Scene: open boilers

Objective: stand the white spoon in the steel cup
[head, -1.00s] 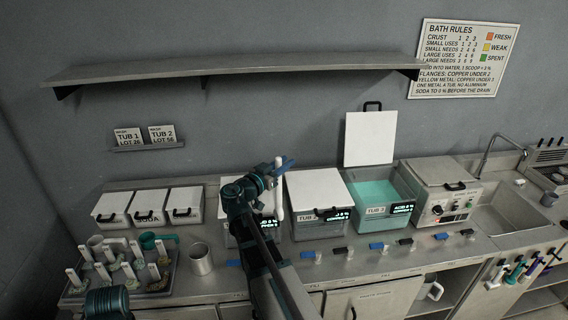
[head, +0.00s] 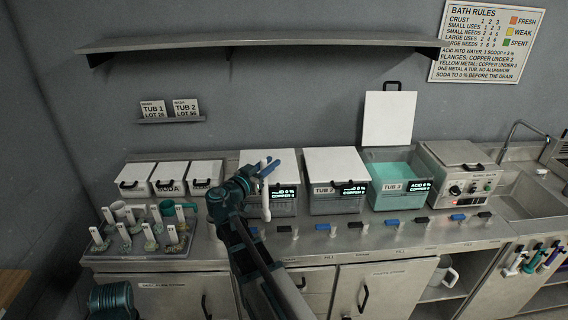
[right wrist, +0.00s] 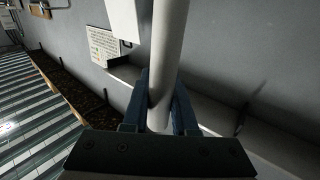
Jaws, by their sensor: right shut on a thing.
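My right gripper (head: 268,166) is shut on the white spoon (head: 266,203), which hangs upright below the blue fingers in front of the leftmost large tub. In the right wrist view the spoon's pale shaft (right wrist: 169,45) runs between the two blue fingers (right wrist: 160,108). The steel cup cannot be made out now; my right arm covers the counter where it stood. My left gripper is out of view; only part of my left arm shows at the lower left.
Three small lidded bins (head: 169,178) stand behind. Tub 3 (head: 388,168) is open with green liquid.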

